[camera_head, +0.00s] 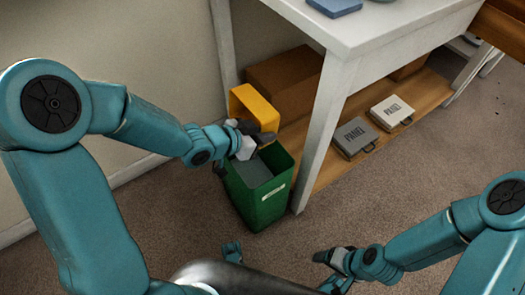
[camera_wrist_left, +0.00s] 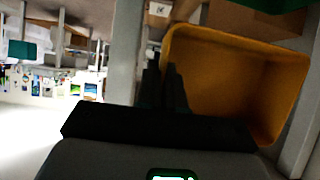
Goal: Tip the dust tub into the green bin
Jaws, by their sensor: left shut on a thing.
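The yellow dust tub (camera_head: 252,100) is tilted steeply on its side above the back of the green bin (camera_head: 268,203). My left gripper (camera_head: 262,138) is shut on the tub's near edge, over the bin's mouth. In the left wrist view the tub (camera_wrist_left: 238,82) shows its open inside, with no clear heap in it, beside my dark left fingers (camera_wrist_left: 168,88). The bin stands upright and open on the carpet, with a grey surface inside; whether that is dust I cannot tell. My right gripper (camera_head: 325,256) is low at the front, away from both; its opening is unclear.
A white table (camera_head: 345,75) stands right of the bin, its leg close to the bin's side. Two panel cases (camera_head: 355,137) and brown boxes (camera_head: 290,72) are on the wooden lower shelf. The wall is at left. Carpet between my arms is mostly clear.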

